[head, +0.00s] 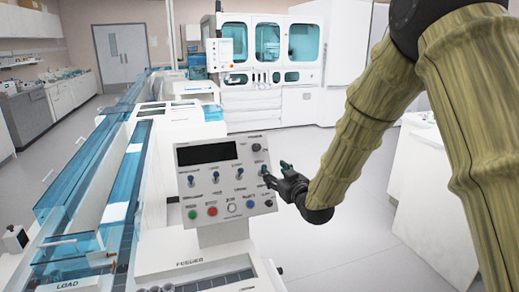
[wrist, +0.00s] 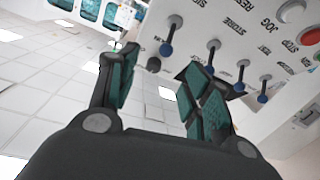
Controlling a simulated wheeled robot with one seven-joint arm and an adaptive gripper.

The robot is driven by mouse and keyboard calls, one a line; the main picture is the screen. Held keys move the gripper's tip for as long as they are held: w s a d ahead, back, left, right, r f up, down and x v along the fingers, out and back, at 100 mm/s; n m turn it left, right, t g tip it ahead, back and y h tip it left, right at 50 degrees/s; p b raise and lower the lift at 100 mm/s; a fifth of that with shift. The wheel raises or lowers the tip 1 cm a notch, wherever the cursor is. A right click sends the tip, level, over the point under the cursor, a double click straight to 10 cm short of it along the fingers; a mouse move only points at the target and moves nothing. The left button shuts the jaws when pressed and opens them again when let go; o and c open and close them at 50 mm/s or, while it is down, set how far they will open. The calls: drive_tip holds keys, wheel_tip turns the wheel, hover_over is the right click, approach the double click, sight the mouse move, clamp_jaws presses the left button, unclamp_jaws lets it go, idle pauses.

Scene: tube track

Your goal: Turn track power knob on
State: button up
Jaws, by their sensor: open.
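The control panel (head: 225,180) is tilted and white with a dark display, blue-tipped levers and coloured buttons. A dark round knob (head: 256,147) sits at its upper right; its label is too small to read, so I cannot be sure it is the track power knob. My gripper (head: 276,172) is open and empty at the panel's right edge, below that knob. In the wrist view my gripper (wrist: 160,60) has its fingers spread; contact with the panel cannot be told.
The rightmost blue-tipped lever (head: 263,169) is close to my fingertips. A red button (head: 212,211) and a green button (head: 192,214) lie lower on the panel. The track (head: 85,170) with blue covers runs on the left. Open floor (head: 320,240) lies to the right.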

sight(257, 147)
drive_tip(key=shift+t+y, duration=0.3)
drive_tip(key=w+a+r+p, duration=0.1)
drive_tip(key=w, duration=0.2)
drive_tip(key=w+a+r+p, duration=0.1)
drive_tip(key=w+a, duration=0.1)
drive_tip(key=w, duration=0.2)
drive_tip(key=w+a+r+p, duration=0.1)
drive_tip(key=w+a, duration=0.1)
drive_tip(key=w, duration=0.1)
drive_tip(key=shift+w+a+r, duration=0.15)
drive_tip(key=shift+w+r, duration=0.2)
drive_tip(key=shift+r, duration=0.05)
drive_tip(key=shift+c, duration=0.3)
drive_tip(key=c, duration=1)
